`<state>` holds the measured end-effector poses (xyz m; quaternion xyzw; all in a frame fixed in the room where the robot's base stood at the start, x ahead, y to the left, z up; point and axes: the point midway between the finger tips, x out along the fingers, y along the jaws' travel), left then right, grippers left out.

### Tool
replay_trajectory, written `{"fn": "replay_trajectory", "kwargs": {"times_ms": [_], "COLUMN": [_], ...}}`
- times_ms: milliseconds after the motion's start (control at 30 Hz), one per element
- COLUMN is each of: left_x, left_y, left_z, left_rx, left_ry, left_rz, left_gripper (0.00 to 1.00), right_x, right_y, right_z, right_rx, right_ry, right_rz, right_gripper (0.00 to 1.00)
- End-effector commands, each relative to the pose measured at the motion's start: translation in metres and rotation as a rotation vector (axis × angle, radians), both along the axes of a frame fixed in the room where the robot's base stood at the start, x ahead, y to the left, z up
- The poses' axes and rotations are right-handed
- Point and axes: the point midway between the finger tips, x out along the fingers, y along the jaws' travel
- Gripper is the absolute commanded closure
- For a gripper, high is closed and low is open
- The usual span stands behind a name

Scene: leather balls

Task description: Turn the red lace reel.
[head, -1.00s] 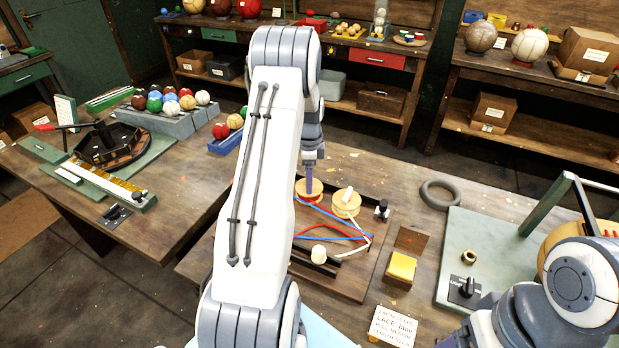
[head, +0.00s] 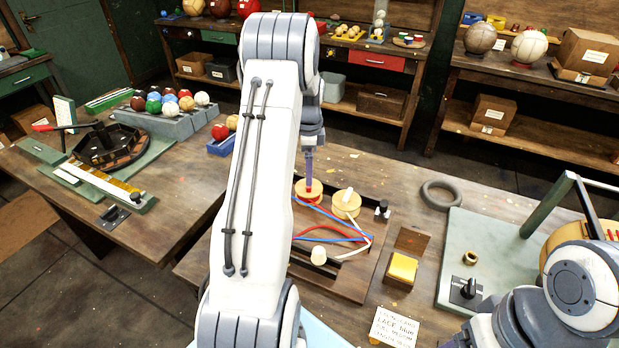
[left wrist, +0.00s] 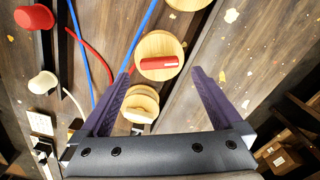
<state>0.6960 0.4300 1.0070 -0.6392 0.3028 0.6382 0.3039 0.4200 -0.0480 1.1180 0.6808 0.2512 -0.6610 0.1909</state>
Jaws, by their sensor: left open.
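The red lace reel (head: 307,197) is a round wooden disc with a red bar handle, on a dark wooden board (head: 345,285). In the left wrist view the reel (left wrist: 158,52) lies below and between my fingers, with its red handle crosswise. In the head view my left gripper (head: 308,178) points down over the reel. Red lace (head: 325,228) and blue lace run across the board. My right gripper is not in view; only my right arm shows.
A second wooden reel with a white handle (head: 345,206) stands close to the right. A cream peg (head: 319,256) and a small dark clamp (head: 382,208) are on the board.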

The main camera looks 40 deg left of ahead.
Motion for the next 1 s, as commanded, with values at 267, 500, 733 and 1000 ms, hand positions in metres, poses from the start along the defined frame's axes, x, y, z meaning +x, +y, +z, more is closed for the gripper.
{"fn": "replay_trajectory", "kwargs": {"times_ms": [267,500,733,1000], "left_x": [0.002,0.001,0.001,0.001], "left_y": [0.000,-0.001,-0.001,-0.002], "left_z": [0.049,0.062,0.062,0.062], "left_rx": [0.002,0.000,0.000,0.000], "left_ry": [-0.005,-0.002,-0.002,-0.002], "left_rz": [-0.001,-0.001,-0.001,-0.001], "left_gripper": [0.00,0.00,0.00,0.00], "right_x": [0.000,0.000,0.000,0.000], "right_y": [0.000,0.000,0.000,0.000], "right_z": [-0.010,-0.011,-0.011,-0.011], "right_rx": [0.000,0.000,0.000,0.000], "right_ry": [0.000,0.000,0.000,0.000], "right_rz": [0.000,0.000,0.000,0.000], "right_gripper": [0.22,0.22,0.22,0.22]}}
